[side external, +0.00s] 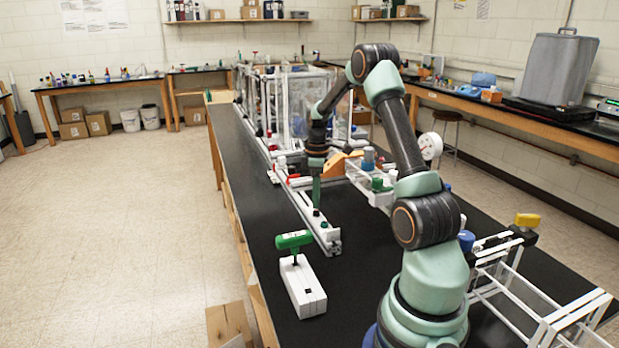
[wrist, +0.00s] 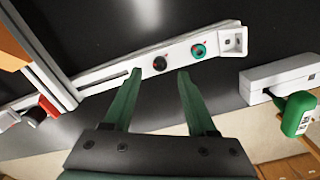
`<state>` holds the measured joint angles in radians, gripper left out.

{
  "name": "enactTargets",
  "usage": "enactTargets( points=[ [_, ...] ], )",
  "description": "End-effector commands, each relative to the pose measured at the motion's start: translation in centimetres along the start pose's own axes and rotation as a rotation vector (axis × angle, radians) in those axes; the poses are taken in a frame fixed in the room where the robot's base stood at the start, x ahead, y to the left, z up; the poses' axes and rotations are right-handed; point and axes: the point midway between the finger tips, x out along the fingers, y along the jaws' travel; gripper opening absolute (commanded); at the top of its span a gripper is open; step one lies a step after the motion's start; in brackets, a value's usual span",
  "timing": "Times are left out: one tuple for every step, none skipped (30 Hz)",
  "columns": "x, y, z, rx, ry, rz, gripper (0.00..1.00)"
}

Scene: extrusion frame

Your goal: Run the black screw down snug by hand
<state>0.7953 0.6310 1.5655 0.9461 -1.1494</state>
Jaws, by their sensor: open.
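The black screw (wrist: 160,63) has a round dark head and sits on the white extrusion rail (wrist: 115,82) in the wrist view, with a small red mark beside it. In the side view it is a small dark spot (side external: 316,212) on the rail. My gripper (wrist: 158,76) is open, its two green fingers apart and empty. In the wrist view the fingertips lie just short of the screw head, one to either side. In the side view my gripper (side external: 316,192) points down over the rail; its height above the screw is hard to tell.
A teal ring-shaped screw (wrist: 198,50) sits on the rail near its end, right of the black screw. A green-handled tool (side external: 294,240) stands in a white block (side external: 303,288) on the black bench (side external: 360,275). Bare bench lies between block and rail.

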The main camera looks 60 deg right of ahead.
Motion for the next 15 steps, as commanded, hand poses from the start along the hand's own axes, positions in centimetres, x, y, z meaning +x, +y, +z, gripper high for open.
enactTargets(
  points=[
    [0.9,-0.1,0.0,0.0,-0.001,-0.003,0.57],
    [1.4,-0.1,0.0,0.0,-0.001,-0.003,0.57],
    [1.9,-0.1,0.0,0.0,-0.001,-0.002,0.57],
    [2.2,0.0,0.0,0.0,-0.001,-0.002,0.57],
    [2.5,0.0,0.0,0.0,-0.001,-0.002,0.57],
    [2.8,0.0,0.0,0.0,-0.001,-0.001,0.57],
    [3.0,0.0,0.0,0.0,0.0,-0.001,0.57],
    [3.2,0.0,0.0,0.0,0.0,0.0,0.57],
    [3.3,0.0,0.0,0.0,0.0,0.0,0.57],
    [3.4,0.0,0.0,0.0,0.0,0.0,0.57],
    [3.5,0.0,0.0,0.0,0.0,0.0,0.57],
    [3.5,0.0,0.0,0.0,0.0,0.001,0.57],
    [3.5,0.0,0.0,0.0,0.0,0.001,0.57],
    [3.6,0.0,0.0,0.0,0.0,0.001,0.57],
    [3.5,0.0,0.0,0.0,0.0,0.001,0.57]
  ],
)
